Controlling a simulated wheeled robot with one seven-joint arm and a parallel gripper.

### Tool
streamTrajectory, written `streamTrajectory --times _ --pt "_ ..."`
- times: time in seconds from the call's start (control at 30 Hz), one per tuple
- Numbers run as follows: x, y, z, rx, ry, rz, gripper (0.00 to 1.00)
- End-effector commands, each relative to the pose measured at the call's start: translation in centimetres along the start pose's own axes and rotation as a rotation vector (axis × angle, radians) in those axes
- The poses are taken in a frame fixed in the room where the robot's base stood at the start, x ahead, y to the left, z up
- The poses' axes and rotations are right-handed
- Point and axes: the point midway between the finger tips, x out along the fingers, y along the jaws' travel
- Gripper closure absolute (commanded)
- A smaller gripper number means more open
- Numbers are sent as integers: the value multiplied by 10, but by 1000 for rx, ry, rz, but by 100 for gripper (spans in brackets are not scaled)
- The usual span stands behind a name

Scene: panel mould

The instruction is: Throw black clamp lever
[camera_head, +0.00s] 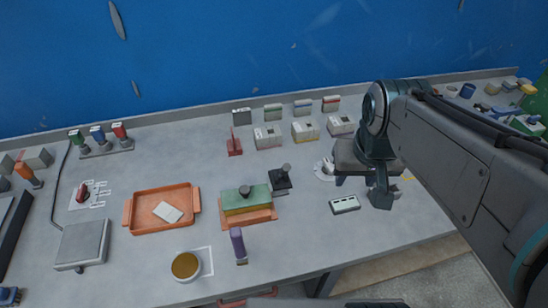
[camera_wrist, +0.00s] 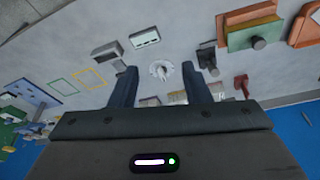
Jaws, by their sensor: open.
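The black clamp lever (camera_head: 281,181) appears as a dark block with a short upright part. It stands at the right side of a green-topped mould (camera_head: 247,198) on an orange base.
A white round dial (camera_head: 325,169) shows between my fingers in the wrist view (camera_wrist: 162,70). Small boxes (camera_head: 305,130) stand behind. An orange tray (camera_head: 131,216), cup (camera_head: 186,266) and purple-handled tool (camera_head: 238,243) lie left and front.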

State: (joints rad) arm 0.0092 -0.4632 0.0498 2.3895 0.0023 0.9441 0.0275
Motion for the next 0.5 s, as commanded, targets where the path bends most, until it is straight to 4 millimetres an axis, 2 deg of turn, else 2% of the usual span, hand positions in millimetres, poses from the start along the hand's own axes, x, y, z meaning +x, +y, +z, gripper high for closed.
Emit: streamTrajectory --times 0.1,0.3,0.5 --pt "14 -20 -35 -26 -59 -7 57" --pt "40 -63 -91 -64 -155 -42 57" --pt "68 -98 -131 -82 -233 -88 57"
